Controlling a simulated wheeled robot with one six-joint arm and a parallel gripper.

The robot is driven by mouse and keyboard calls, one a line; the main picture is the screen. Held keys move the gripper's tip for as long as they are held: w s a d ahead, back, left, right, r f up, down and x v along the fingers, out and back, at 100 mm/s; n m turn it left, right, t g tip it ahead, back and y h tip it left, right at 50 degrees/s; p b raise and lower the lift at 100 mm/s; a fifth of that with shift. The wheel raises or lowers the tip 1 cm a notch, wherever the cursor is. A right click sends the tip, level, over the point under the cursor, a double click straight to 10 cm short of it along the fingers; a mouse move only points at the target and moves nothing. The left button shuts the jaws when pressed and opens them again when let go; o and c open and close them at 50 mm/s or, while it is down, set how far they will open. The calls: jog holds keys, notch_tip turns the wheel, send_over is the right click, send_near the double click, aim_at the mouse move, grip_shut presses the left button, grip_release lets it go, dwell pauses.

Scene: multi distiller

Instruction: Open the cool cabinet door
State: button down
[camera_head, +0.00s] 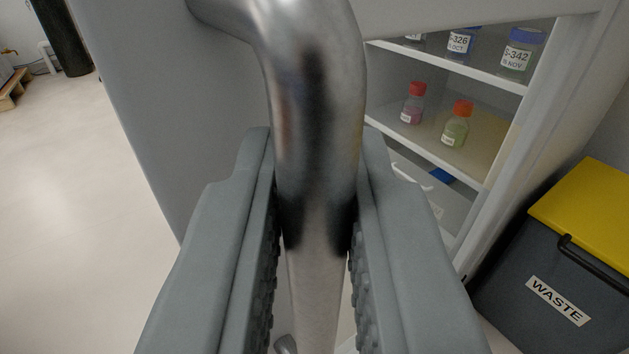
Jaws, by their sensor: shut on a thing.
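My gripper (316,190) is shut on the metal door handle (318,110), a thick upright bar that bends at its top toward the door. One finger lies on each side of the bar. The cool cabinet door (160,110) is a grey panel at the left and stands open from the cabinet. The cool cabinet (545,100) is at the right, with its white frame and shelves showing. The door's lower part is hidden behind my gripper.
Inside the cabinet are a red-capped bottle (413,104), an orange-capped bottle (456,125) and blue-capped bottles (520,55). A dark waste bin (540,290) with a yellow lid stands at the right. Pale floor (70,200) at the left is clear.

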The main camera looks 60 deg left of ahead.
jog(key=shift+d, duration=0.25)
jog(key=c, duration=1.5)
grip_release()
jog(key=v, duration=1.7)
jog(key=shift+d, duration=0.25)
jog(key=shift+s+f, duration=0.1)
